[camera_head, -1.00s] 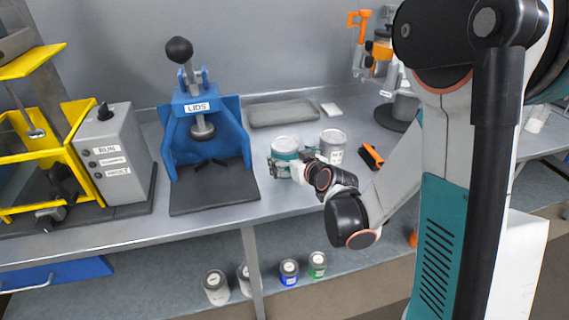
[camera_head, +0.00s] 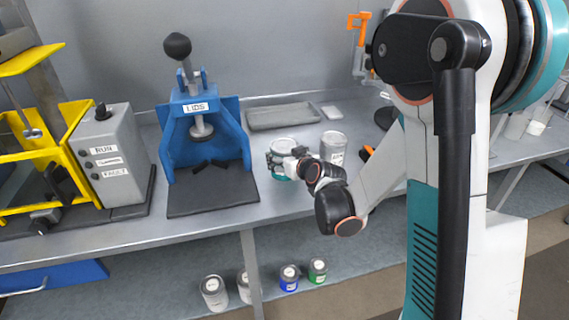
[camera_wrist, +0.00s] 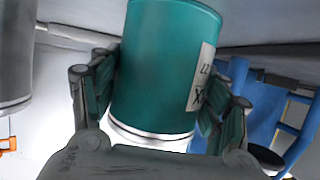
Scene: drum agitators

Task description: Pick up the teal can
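The teal can (camera_head: 281,177) stands on the bench right of the blue lids press. In the head view my gripper covers much of its front, and its pale top shows above. In the wrist view the teal can (camera_wrist: 160,65) fills the middle, with a silver rim and a white label. My gripper (camera_head: 287,160) is at the can's upper part. In the wrist view my gripper's fingers (camera_wrist: 162,90) lie on both sides of the can, very close to its wall. I cannot tell whether they press on it.
A grey can (camera_head: 333,150) stands close on the right. The blue lids press (camera_head: 205,140) is on the left, with a grey tray (camera_head: 283,116) behind. A yellow-framed machine (camera_head: 75,150) is further left. Several cans sit on the lower shelf (camera_head: 360,280).

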